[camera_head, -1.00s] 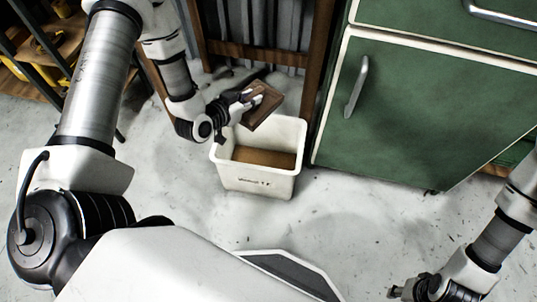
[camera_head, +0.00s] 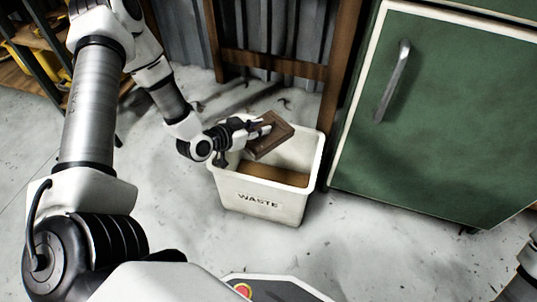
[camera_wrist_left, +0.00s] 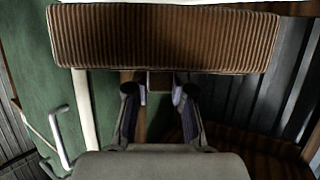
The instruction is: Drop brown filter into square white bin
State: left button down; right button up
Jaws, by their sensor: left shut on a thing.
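The brown filter (camera_head: 271,141) is a flat rectangular piece with a raised frame, held tilted at the back left part of the bin opening. Its pleated side (camera_wrist_left: 165,38) spans the top of the left wrist view. My left gripper (camera_head: 262,127) is shut on it; both fingers (camera_wrist_left: 158,92) show below the filter in the wrist view. The square white bin (camera_head: 258,204), marked WASTE, stands upright on the floor and is open at the top. The filter covers part of its back rim. I cannot tell its exact height over the rim. My right gripper is out of view.
Something brown (camera_head: 275,174) shows inside the bin. A green cabinet (camera_head: 455,110) with a metal handle stands to the right. A wooden frame (camera_head: 270,64) before corrugated metal is behind. A shelf (camera_head: 30,65) is at far left. The floor in front is clear.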

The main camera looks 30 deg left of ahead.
pick_arm(q)
jog(key=c, duration=0.9)
grip_release()
jog(key=v, duration=0.7)
jog(key=shift+s+r, duration=0.15)
jog(key=shift+s, duration=0.1)
